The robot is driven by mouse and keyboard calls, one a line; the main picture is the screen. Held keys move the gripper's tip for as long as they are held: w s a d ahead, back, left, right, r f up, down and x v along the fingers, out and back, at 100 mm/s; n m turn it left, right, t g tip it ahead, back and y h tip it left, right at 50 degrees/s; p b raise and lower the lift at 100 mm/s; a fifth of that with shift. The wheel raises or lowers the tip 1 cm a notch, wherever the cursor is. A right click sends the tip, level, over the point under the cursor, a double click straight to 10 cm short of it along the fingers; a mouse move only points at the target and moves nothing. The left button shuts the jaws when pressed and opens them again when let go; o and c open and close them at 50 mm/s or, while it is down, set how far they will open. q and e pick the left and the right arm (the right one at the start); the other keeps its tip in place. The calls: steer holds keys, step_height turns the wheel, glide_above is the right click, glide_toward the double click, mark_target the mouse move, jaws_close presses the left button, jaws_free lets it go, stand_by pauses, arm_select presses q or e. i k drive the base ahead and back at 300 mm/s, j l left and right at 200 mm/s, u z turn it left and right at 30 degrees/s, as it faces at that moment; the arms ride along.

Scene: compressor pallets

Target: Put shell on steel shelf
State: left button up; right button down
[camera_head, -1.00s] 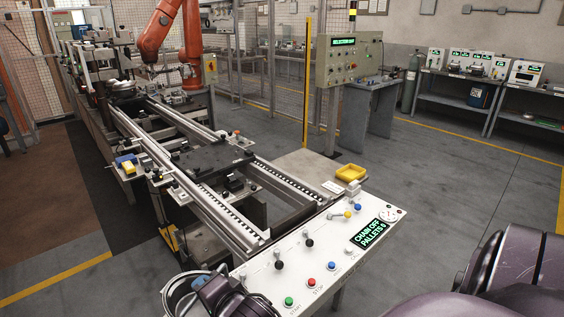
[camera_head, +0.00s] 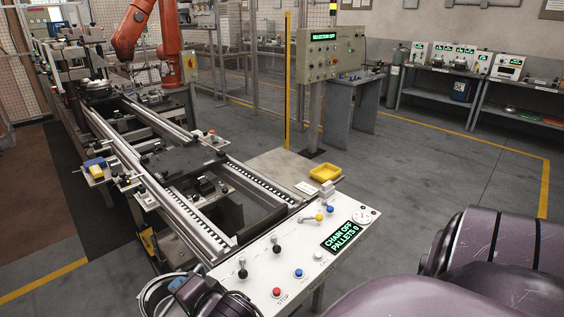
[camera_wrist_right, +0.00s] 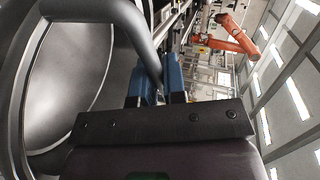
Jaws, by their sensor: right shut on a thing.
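The shell (camera_wrist_right: 70,75) is a large, round, hollow grey metal part with a thick rim, filling the left of the right wrist view. A bent grey tube (camera_wrist_right: 140,35) at its edge runs down between the blue fingers of my right gripper (camera_wrist_right: 158,82), which is shut on it. In the head view the shell (camera_head: 148,292) shows as a metal ring at the bottom edge, mostly cut off, beside the dark right gripper (camera_head: 195,296). My left gripper is not in view. I cannot tell which surface is the steel shelf.
A white control console (camera_head: 300,255) with knobs and buttons stands just right of the shell. An orange robot arm (camera_head: 130,35) stands far back. Benches (camera_head: 432,101) line the right wall, beyond open floor.

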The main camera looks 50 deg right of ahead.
mark_target(282, 164)
steer(key=l+u, duration=0.1)
steer(key=l, duration=0.4)
steer(key=k+l+u, duration=0.1)
steer(key=l, duration=0.35)
steer(key=k+l+u, duration=0.15)
steer(key=l, duration=0.35)
steer(key=l+u, duration=0.1)
steer(key=l, duration=0.4)
steer(key=k+l+u, duration=0.1)
steer(key=l, duration=0.35)
steer(key=k+l+u, duration=0.1)
steer(key=k+l, duration=0.15)
steer(key=l, duration=0.2)
steer(key=k+l+u, duration=0.1)
steer(key=l, duration=0.3)
steer(key=k+l+u, duration=0.15)
steer(key=l, duration=0.3)
steer(key=k, duration=0.05)
